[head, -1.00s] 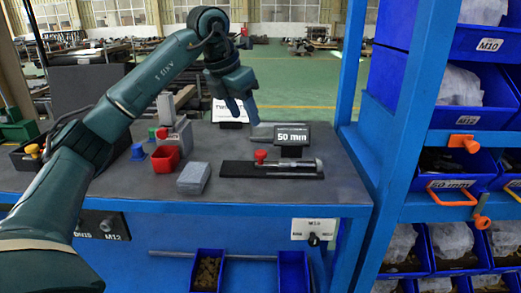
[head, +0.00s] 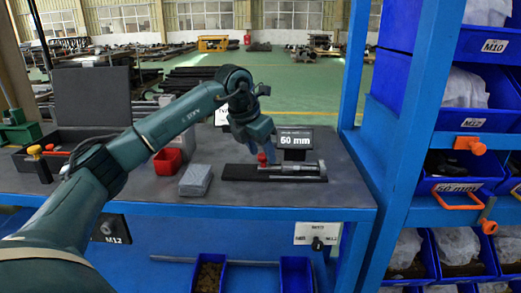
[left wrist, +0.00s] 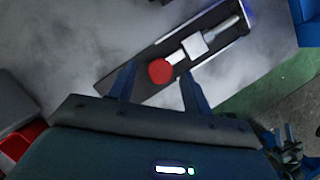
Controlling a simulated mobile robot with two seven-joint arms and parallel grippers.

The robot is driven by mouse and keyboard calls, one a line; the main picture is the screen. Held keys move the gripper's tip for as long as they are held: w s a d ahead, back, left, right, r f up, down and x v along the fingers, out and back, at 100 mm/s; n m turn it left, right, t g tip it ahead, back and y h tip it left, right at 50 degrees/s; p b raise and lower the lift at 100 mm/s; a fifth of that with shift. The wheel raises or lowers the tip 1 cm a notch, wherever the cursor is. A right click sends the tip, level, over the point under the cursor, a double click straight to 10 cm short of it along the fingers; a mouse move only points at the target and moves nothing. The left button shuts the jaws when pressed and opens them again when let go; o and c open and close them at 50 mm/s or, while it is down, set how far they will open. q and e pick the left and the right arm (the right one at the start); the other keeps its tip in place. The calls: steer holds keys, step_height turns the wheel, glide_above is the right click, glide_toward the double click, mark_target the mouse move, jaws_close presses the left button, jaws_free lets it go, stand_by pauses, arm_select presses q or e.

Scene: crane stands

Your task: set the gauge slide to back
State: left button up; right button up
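The gauge slide is a black base (head: 238,173) with a silver rod (head: 305,168) and a red knob (head: 262,158), on the grey bench. A small sign behind it reads "50 mm" (head: 295,141). My left gripper (head: 257,151) hangs just above the knob and partly hides that area. In the left wrist view the two fingers (left wrist: 160,85) are spread apart. The red knob (left wrist: 160,71) lies between and just beyond the fingertips, with a pale block (left wrist: 195,46) beside it on the rail. Contact with the knob cannot be seen. My right gripper is out of view.
A grey block (head: 195,180) and a red bin (head: 167,161) stand left of the gauge. A blue upright (head: 352,65) and shelves of blue bins (head: 480,120) stand at the right. The bench front right of the block is clear.

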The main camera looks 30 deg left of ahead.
arm_select(q)
jaws_close()
stand_by(0.3)
steer(key=s+a, duration=0.2)
steer(key=a, duration=0.1)
steer(key=s+a, duration=0.1)
steer(key=a, duration=0.1)
steer(key=shift+a+p, duration=0.1)
steer(key=shift+p, duration=0.3)
steer(key=shift+s+a, duration=0.1)
steer(key=shift+a, duration=0.05)
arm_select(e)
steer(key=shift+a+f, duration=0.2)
arm_select(q)
jaws_free()
steer(key=shift+s, duration=0.1)
steer(key=shift+o, duration=0.3)
steer(key=p+v, duration=0.2)
steer(key=v, duration=1.1)
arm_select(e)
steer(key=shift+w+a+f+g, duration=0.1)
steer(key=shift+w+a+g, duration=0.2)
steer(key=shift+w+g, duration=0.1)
